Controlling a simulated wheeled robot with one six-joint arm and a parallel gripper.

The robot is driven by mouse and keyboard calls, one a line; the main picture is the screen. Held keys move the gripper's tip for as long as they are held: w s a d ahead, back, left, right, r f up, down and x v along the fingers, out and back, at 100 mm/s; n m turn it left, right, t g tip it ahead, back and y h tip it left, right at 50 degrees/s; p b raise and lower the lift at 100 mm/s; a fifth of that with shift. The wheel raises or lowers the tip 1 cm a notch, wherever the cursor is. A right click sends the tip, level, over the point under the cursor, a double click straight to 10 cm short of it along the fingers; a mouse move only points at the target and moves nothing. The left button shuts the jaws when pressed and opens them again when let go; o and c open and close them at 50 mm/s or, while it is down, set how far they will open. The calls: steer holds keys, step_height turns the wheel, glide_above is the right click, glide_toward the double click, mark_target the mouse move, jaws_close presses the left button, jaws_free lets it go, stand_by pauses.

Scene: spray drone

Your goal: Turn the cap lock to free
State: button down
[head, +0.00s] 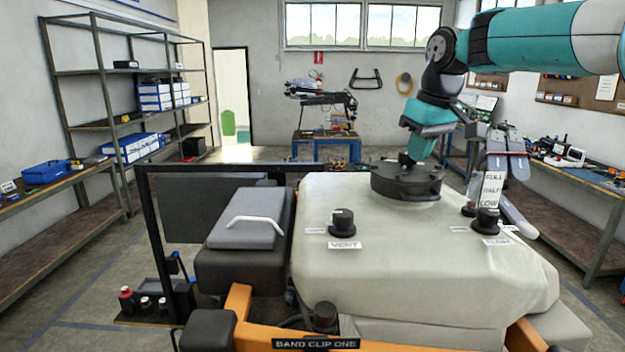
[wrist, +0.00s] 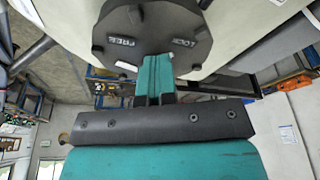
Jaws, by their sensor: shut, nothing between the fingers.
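The cap (head: 405,182) is a wide, dark round lid on top of the pale tank (head: 400,265) in the head view. In the wrist view the cap (wrist: 150,30) fills the upper middle, with raised words FREE and LOCK on its face. A small white mark (wrist: 126,66) shows by its rim on the FREE side. My gripper (head: 408,162) comes down from the upper right to the cap's far left part. In the wrist view my gripper's teal fingers (wrist: 155,66) are together and empty, overlapping the cap's rim. I cannot tell whether they touch it.
A black knob (head: 342,220) stands above the VENT label, left of the cap. Another dark knob (head: 486,220) and a FULL, HALF, LOW gauge (head: 491,188) stand on the right. A dark box with a white handle (head: 256,222) is left of the tank.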

steer(key=shift+d+f+p, duration=0.4)
steer(key=shift+f, duration=0.05)
steer(key=shift+w+d+p, duration=0.3)
steer(key=shift+d+p, duration=0.3)
steer(key=shift+p, duration=0.05)
steer(key=shift+w+d, duration=0.3)
steer(key=shift+s+d+f, duration=0.1)
steer(key=shift+d, duration=0.05)
step_height(320, 180, up, 5)
steer(key=shift+r, duration=0.75)
